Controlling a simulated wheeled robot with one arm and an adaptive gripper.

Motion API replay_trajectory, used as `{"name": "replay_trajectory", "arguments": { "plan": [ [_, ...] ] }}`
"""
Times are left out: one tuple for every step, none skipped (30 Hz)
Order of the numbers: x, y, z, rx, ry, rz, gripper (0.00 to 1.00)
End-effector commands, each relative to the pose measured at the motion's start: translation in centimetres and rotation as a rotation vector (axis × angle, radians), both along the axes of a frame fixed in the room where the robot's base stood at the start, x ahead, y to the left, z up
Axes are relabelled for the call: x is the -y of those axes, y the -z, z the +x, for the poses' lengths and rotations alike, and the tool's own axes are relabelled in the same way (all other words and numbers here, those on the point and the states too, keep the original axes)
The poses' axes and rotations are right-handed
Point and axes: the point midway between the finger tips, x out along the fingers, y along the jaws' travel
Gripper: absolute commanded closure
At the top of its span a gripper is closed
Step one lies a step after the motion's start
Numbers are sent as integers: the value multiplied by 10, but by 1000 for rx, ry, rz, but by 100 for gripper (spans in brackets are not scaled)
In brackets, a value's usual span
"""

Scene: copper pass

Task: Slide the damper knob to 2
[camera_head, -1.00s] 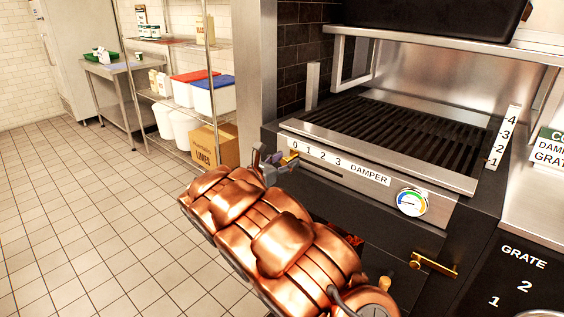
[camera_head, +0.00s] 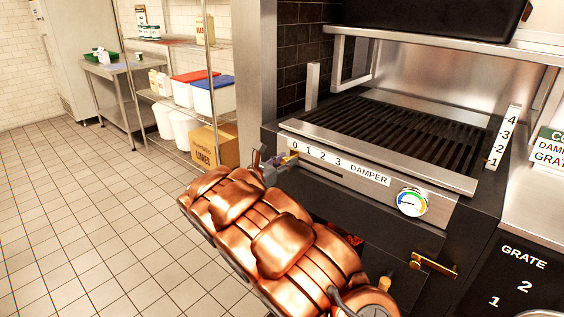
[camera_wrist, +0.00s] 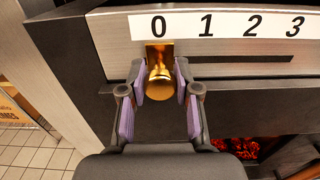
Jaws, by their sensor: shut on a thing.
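The damper knob (camera_wrist: 159,82) is a brass knob on the grill's front panel. In the wrist view it sits below the 0 of the damper scale (camera_wrist: 222,25), at the left end of a dark slot (camera_wrist: 250,59). My gripper (camera_wrist: 159,92) has its purple-padded fingers on either side of the knob and is shut on it. In the head view my gripper (camera_head: 276,162) is at the left end of the front panel, and the knob (camera_head: 290,158) is mostly hidden by it. The 2 on the scale stands to the right of the knob.
The grill grate (camera_head: 400,125) lies above the panel. A round gauge (camera_head: 412,202) sits right of the damper label. A brass handle (camera_head: 435,264) sticks out lower right. A glowing opening (camera_wrist: 238,147) shows below the slot. The floor (camera_head: 90,220) at left is clear.

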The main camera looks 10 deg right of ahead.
Motion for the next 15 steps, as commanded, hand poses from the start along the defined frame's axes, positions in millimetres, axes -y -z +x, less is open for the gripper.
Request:
{"name": "replay_trajectory", "arguments": {
  "plan": [
    [1,0,-2,-1,-2,-2,100],
    [2,0,-4,-2,-3,-3,100],
    [4,0,-8,-2,-2,-2,100],
    [7,0,-11,-3,-2,-2,100],
    [8,0,-14,-4,-4,-3,100],
    [11,0,-19,-3,-6,-2,100],
    [13,0,-22,-2,-7,0,100],
    [15,0,-26,-3,-7,0,100],
    [19,0,-30,-3,-7,-2,100],
    [22,1,-34,-5,-5,-2,100],
    [25,2,-38,-5,-3,-3,100],
    [28,1,-43,-4,-4,-4,100],
    [30,1,-46,-3,-6,-3,100],
    [32,1,-49,-3,-7,-1,100],
    [35,2,-54,-4,-7,0,100]
  ]
}}
